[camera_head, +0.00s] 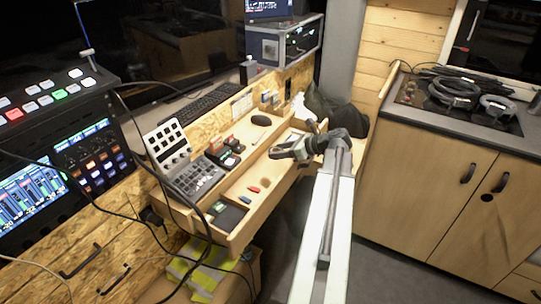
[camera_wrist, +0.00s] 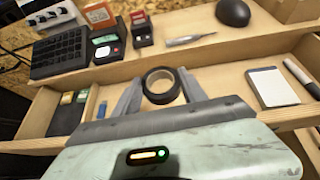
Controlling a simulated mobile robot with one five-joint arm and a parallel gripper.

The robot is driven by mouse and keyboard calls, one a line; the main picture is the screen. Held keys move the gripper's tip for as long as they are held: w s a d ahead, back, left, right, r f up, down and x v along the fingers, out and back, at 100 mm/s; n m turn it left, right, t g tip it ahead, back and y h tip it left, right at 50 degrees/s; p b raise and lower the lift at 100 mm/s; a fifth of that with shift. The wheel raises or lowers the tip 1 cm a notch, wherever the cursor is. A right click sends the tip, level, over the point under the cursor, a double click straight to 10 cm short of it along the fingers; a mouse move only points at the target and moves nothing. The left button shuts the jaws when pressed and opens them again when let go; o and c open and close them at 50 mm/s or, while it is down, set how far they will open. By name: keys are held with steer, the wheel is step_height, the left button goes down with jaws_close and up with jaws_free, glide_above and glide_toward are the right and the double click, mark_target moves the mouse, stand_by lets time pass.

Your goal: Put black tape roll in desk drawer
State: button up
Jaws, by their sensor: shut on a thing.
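The black tape roll (camera_wrist: 148,86) is a dark ring held between the two grey fingers of my gripper (camera_wrist: 160,92) in the wrist view. In the head view my gripper (camera_head: 282,150) is over the open desk drawer (camera_head: 243,229), towards its far half. I cannot make out the roll clearly there. The drawer is pale wood and pulled out below the desk top. In the wrist view its floor (camera_wrist: 225,82) shows around the fingers and bare wood lies beyond the roll. I cannot tell how high the roll is above the floor.
The drawer holds a white notepad (camera_wrist: 272,87) and a dark marker (camera_wrist: 300,75) at right, and a dark case (camera_wrist: 68,113) at left. A red piece (camera_head: 254,189) and a blue piece (camera_head: 245,199) lie mid-drawer. The desk top above carries a keypad (camera_wrist: 60,52) and a mouse (camera_wrist: 233,12).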

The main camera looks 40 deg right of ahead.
steer(key=shift+w+d, duration=0.1)
steer(key=shift+w, duration=0.3)
steer(key=f+b, duration=0.3)
steer(key=shift+w+d+f+b, duration=0.2)
steer(key=shift+f+b, duration=0.15)
steer(key=shift+f, duration=0.05)
steer(key=shift+s+f, duration=0.1)
steer(key=shift+w+a, duration=0.25)
steer(key=shift+f+b, duration=0.45)
steer(key=shift+b, duration=0.1)
steer(key=o, duration=1.4)
steer(key=shift+c, duration=0.2)
